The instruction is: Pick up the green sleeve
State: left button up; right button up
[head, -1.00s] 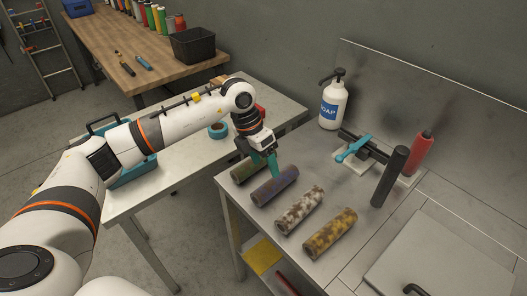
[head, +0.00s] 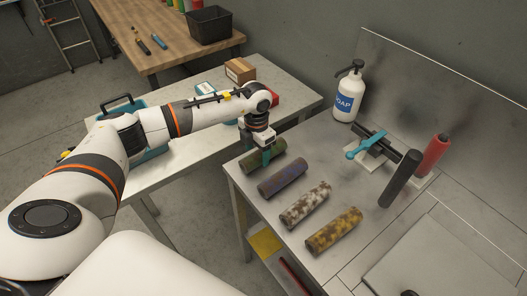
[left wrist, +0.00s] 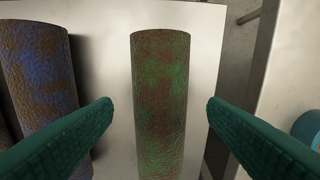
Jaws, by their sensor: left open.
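The green sleeve (head: 267,163), a mottled green and brown cylinder, lies on the grey bench at the end of a row of sleeves. In the left wrist view the green sleeve (left wrist: 162,100) stands between my two teal fingers, with a gap on each side. My left gripper (head: 262,157) is open just above it and hides part of it in the head view. In the left wrist view my left gripper (left wrist: 160,115) holds nothing. My right gripper does not show.
A blue sleeve (head: 283,178) lies beside the green one, then a white-brown sleeve (head: 305,205) and a yellow sleeve (head: 334,231).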

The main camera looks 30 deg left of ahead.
pick_arm(q)
jog(key=shift+f, duration=1.15)
jog(key=c, duration=1.1)
